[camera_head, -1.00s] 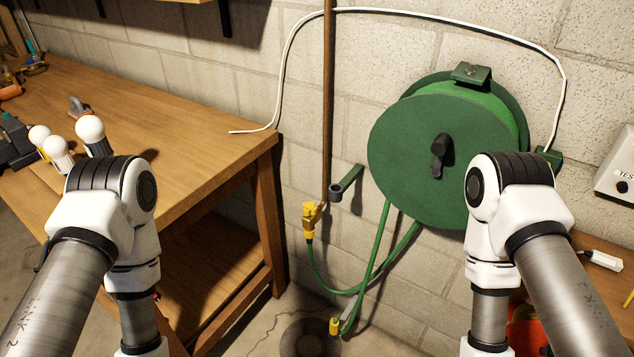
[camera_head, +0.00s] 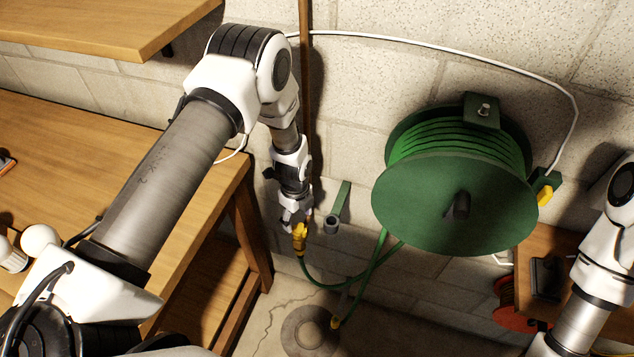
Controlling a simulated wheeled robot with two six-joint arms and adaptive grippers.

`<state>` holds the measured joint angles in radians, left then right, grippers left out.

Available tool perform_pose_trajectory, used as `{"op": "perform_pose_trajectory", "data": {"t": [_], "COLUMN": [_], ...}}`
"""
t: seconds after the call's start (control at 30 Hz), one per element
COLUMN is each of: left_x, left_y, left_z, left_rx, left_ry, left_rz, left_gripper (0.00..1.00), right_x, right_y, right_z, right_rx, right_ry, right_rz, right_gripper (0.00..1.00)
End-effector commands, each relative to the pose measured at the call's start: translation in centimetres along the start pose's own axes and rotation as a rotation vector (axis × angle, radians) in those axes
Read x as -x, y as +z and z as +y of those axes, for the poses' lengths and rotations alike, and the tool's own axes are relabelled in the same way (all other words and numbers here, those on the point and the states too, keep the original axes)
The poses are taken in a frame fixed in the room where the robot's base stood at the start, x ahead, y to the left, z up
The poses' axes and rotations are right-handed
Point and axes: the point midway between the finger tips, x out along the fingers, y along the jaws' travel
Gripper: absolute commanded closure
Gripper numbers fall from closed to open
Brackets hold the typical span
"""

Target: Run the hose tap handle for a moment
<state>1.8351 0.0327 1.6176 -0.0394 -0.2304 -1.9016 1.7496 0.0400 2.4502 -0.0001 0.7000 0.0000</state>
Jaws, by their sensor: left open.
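The yellow hose tap (camera_head: 299,236) sits at the lower end of the brown vertical pipe (camera_head: 305,90) on the block wall, with a green hose (camera_head: 318,278) running from it. My left gripper (camera_head: 292,222) is open, pointing down at the top of the tap, and covers part of it. The tap handle is mostly hidden, and I cannot tell whether the fingers touch it. My right arm shows at the right edge; its gripper is out of the picture.
A green hose reel (camera_head: 450,205) is mounted on the wall right of the tap. A grey-ended green bracket (camera_head: 338,210) sticks out close beside the tap. A wooden workbench (camera_head: 205,225) stands at left, a shelf (camera_head: 90,25) above. A floor drain (camera_head: 308,330) lies below.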

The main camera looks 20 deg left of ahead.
Motion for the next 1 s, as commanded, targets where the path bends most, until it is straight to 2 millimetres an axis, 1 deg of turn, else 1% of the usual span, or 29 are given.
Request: {"op": "perform_pose_trajectory", "data": {"t": [0.03,0.1,0.17,0.37,0.6,0.87,0.9,1.0], "left_x": [2.2,2.8,2.8,0.7,-3.0,-6.8,-6.6,-6.3], "left_y": [0.1,0.1,0.1,0.2,0.2,0.2,0.2,0.2], "left_z": [-0.3,-0.4,-0.4,-0.5,-0.5,-0.5,-0.6,-0.6], "left_rx": [0.000,0.001,0.001,0.002,0.002,0.002,0.002,0.002], "left_ry": [-0.006,-0.010,-0.011,-0.012,-0.012,-0.012,-0.013,-0.013], "left_rz": [-0.002,-0.004,-0.004,-0.004,-0.004,-0.004,-0.005,-0.004], "left_gripper": [0.33,0.33,0.33,0.33,0.33,0.33,0.40,0.71], "right_x": [1.9,2.4,2.3,0.7,-1.7,-3.8,-3.5,-3.3], "right_y": [0.0,-0.1,-0.1,0.0,0.0,0.0,0.0,0.0], "right_z": [0.0,0.0,0.0,0.0,0.0,0.0,0.0,0.0], "right_rx": [0.000,0.000,0.000,0.000,0.000,0.000,0.000,0.000], "right_ry": [0.000,0.000,0.000,0.000,0.000,0.000,0.000,0.000], "right_rz": [0.000,0.001,0.001,0.000,0.000,0.000,0.000,0.001], "right_gripper": [0.60,0.60,0.60,0.60,0.60,0.60,0.60,0.60]}}
